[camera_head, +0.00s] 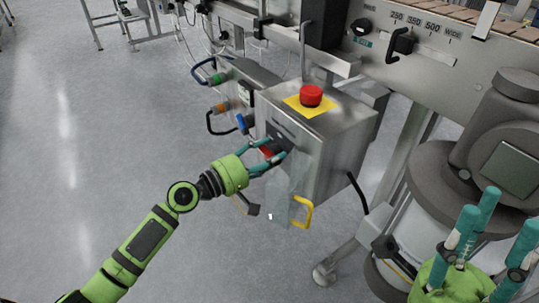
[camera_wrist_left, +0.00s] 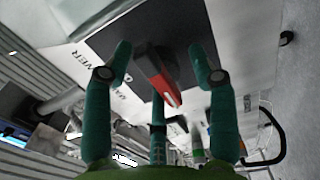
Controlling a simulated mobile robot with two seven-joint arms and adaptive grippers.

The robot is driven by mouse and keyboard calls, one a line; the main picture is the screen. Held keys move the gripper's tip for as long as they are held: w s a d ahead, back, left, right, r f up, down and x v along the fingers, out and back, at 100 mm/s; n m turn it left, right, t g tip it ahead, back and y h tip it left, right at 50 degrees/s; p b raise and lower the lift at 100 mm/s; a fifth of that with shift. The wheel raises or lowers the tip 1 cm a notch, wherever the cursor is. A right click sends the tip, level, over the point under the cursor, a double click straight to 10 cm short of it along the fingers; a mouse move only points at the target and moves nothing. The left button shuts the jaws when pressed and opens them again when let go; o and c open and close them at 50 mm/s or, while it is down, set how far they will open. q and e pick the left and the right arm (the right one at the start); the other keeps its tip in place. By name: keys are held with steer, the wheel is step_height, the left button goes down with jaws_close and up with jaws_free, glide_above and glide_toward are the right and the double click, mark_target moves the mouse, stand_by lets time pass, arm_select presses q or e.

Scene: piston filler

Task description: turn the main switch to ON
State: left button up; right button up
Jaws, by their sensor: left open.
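The main switch (camera_head: 266,152) is a red handle on the side of a steel control box (camera_head: 335,150). In the left wrist view the red switch handle (camera_wrist_left: 160,78) stands out from a dark plate (camera_wrist_left: 170,25), with its bright end tilted toward the lower right. My left gripper (camera_head: 271,150) is at the switch with its fingers open. In the left wrist view its teal fingers (camera_wrist_left: 161,62) are on either side of the handle, with gaps showing. Contact cannot be told. My right gripper (camera_head: 497,215) is open and empty at the lower right, away from the box.
A red emergency button (camera_head: 311,95) on a yellow plate sits on top of the box. A yellow handle (camera_head: 303,213) hangs below. Cables and coloured connectors (camera_head: 222,107) are at the box's left. The machine frame (camera_head: 440,70) rises behind. The floor at left is clear.

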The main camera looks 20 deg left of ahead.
arm_select(q)
steer(key=shift+w+d, duration=0.15)
steer(key=c, duration=1.1)
